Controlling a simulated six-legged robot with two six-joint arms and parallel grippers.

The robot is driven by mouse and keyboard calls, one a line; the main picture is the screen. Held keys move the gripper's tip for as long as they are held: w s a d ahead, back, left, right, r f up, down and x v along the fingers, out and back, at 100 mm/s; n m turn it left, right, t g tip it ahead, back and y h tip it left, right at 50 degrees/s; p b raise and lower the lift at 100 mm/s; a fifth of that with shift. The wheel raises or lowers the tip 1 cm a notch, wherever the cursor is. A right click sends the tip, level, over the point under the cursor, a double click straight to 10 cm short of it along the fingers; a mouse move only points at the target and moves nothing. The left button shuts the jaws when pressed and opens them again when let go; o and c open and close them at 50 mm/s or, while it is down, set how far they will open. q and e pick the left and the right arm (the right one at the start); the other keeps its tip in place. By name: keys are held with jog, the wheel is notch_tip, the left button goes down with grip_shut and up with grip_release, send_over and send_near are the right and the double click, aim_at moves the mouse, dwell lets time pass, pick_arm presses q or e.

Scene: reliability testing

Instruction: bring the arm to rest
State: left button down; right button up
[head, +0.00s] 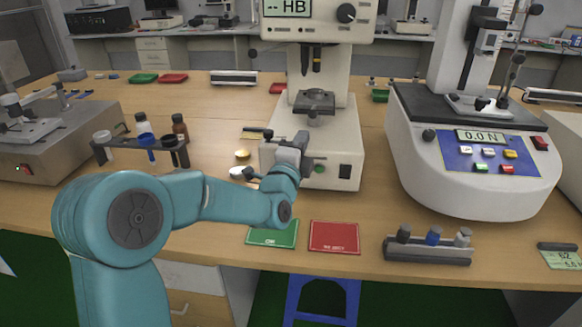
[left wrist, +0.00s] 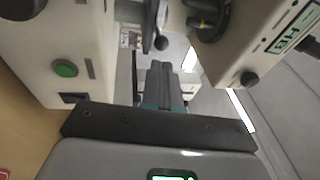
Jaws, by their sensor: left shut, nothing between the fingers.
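My left arm (head: 235,200) is teal and reaches in from the left over the front of the bench. Its left gripper (head: 301,139) is in front of the white hardness tester (head: 344,135), overlapping its lower body in the head view. In the left wrist view the dark fingers of the left gripper (left wrist: 160,75) are together, with nothing between them. The tester's body with a green button (left wrist: 65,68) fills the left of that view, and its HB display (left wrist: 285,38) is at the upper right. I cannot tell the exact gap to the tester. My right gripper is not in view.
A force tester (head: 475,165) reading 0.0 N stands at the right. A rack of bottles (head: 180,152) stands behind my arm. A green card (head: 272,236) and a red card (head: 334,237) lie at the front. A small rack (head: 428,250) is to their right.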

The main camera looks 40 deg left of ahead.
pick_arm(q)
jog(key=v, duration=0.7)
jog(key=shift+s+b, duration=0.2)
jog(key=shift+b, duration=0.1)
